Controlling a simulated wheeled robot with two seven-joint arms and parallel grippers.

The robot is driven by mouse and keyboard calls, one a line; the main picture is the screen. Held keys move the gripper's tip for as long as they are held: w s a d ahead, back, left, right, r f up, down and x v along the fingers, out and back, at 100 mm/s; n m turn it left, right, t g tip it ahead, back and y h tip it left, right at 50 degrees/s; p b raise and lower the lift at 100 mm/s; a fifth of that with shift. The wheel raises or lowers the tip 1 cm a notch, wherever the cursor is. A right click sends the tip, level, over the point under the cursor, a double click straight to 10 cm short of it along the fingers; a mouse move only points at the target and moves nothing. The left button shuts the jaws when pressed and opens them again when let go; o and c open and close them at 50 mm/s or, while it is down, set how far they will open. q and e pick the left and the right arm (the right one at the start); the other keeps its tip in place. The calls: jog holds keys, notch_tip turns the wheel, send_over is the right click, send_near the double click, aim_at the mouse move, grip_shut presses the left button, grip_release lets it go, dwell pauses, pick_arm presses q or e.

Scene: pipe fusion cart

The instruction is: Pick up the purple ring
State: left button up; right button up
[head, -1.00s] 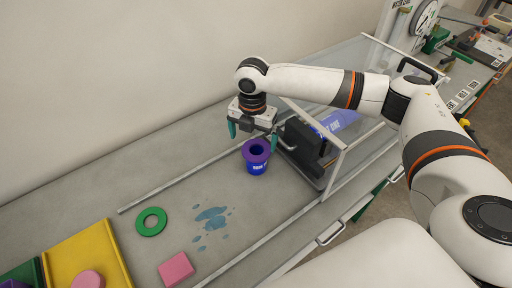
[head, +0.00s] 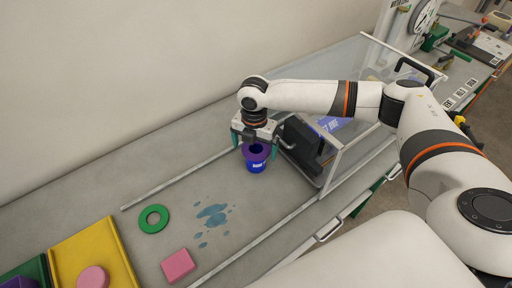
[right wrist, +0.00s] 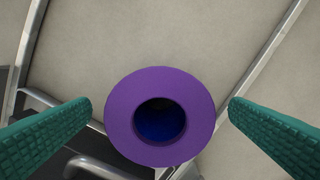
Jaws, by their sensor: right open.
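The purple ring (head: 256,151) lies on top of a blue cup (head: 257,167) on the grey bench. In the right wrist view the ring (right wrist: 160,117) shows from above, with the dark blue inside of the cup (right wrist: 160,121) through its hole. My right gripper (head: 254,144) is over the ring. Its green fingers stand open on either side of the ring, with a gap on both sides in the right wrist view (right wrist: 160,110). The cup's lower part is hidden by the ring in that view. My left gripper is not in view.
A clear-walled guard with a dark machine (head: 308,146) stands close right of the cup. A green ring (head: 153,218), a pink block (head: 178,265) and a yellow tray (head: 112,252) lie at lower left. Metal rails (head: 250,252) run along the bench. Blue stains mark the open middle.

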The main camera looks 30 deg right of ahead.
jog(key=shift+f, duration=0.1)
dwell(0.3)
jog(key=c, duration=1)
